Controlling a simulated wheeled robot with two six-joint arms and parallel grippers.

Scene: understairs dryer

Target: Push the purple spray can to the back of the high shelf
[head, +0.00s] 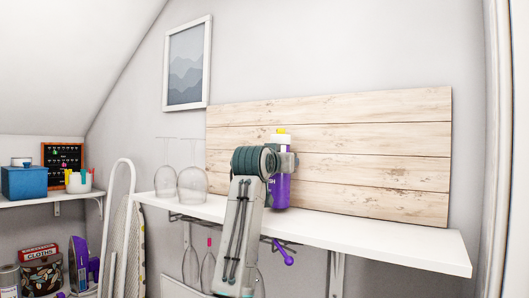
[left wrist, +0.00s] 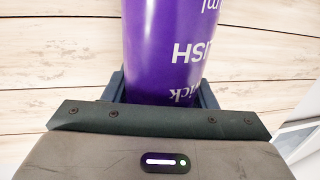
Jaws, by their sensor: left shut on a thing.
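The purple spray can (head: 281,192) is upright over the white high shelf (head: 400,246), in front of a pale wooden board. It has a white upper part and a yellow top. I cannot tell whether its base touches the shelf. My left gripper (head: 284,164) is shut on the can; its wrist and arm hide part of the can's left side. In the left wrist view the purple can (left wrist: 175,50) fills the space between the two dark fingers (left wrist: 165,88), with white lettering facing me. My right gripper is not in view.
The wooden board (head: 390,150) stands along the wall behind the can. Upturned wine glasses (head: 193,184) stand on the shelf to the left. More glasses (head: 208,265) and a purple-ended item (head: 284,252) hang below. The shelf's right part is clear.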

